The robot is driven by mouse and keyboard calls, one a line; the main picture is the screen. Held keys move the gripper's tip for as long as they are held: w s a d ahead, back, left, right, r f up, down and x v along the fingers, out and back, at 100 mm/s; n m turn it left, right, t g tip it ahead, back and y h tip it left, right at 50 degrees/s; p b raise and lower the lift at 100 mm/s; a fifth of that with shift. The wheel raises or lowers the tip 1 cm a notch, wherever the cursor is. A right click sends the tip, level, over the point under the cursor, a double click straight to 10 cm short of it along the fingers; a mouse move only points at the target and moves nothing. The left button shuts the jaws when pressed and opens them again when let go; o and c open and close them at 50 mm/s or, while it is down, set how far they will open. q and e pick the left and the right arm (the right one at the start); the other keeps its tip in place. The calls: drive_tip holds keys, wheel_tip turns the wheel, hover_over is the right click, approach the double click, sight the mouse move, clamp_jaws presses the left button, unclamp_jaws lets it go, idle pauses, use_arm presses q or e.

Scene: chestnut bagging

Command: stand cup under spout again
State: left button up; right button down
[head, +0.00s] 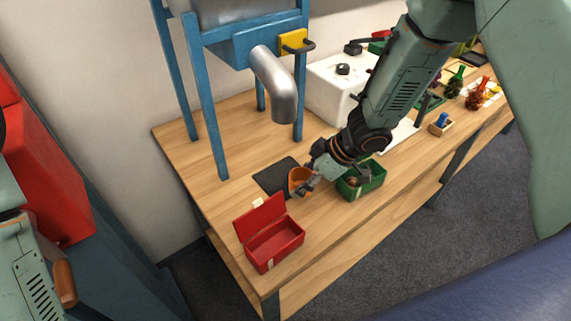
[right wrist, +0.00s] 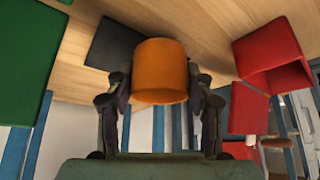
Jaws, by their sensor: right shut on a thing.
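An orange cup (head: 296,181) is between the fingers of my right gripper (head: 306,185), which is shut on it; the cup also fills the middle of the right wrist view (right wrist: 160,70). In the head view the cup overlaps the right edge of a dark mat (head: 272,179); I cannot tell whether it touches the table or mat. The mat also shows behind the cup in the right wrist view (right wrist: 112,45). The silver spout (head: 277,92) hangs from the blue-framed hopper above the table, higher than the cup. My left gripper is out of view; only part of that arm shows.
An open red box (head: 275,247) stands at the table's near corner. A green crate (head: 371,186) with brown contents is close right of the cup. Blue frame legs (head: 207,120) stand behind the mat. A white box (head: 335,92) is at the back.

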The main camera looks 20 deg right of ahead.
sight(293, 171)
drive_tip(key=w, duration=0.2)
drive_tip(key=shift+w+a, duration=0.25)
drive_tip(key=shift+w, duration=0.1)
drive_tip(key=shift+w+a, duration=0.4)
drive_tip(key=shift+w, duration=0.05)
drive_tip(key=w, duration=0.1)
drive_tip(key=w+a, duration=0.1)
drive_tip(key=w, duration=0.1)
drive_tip(key=shift+a+p, duration=0.1)
drive_tip(key=shift+p, duration=0.25)
drive_tip(key=shift+s+f, duration=0.15)
drive_tip(key=shift+f, duration=0.5)
drive_tip(key=shift+d+f, duration=0.2)
drive_tip(key=shift+a, duration=0.1)
drive_tip(key=shift+r, duration=0.1)
drive_tip(key=shift+f, duration=0.2)
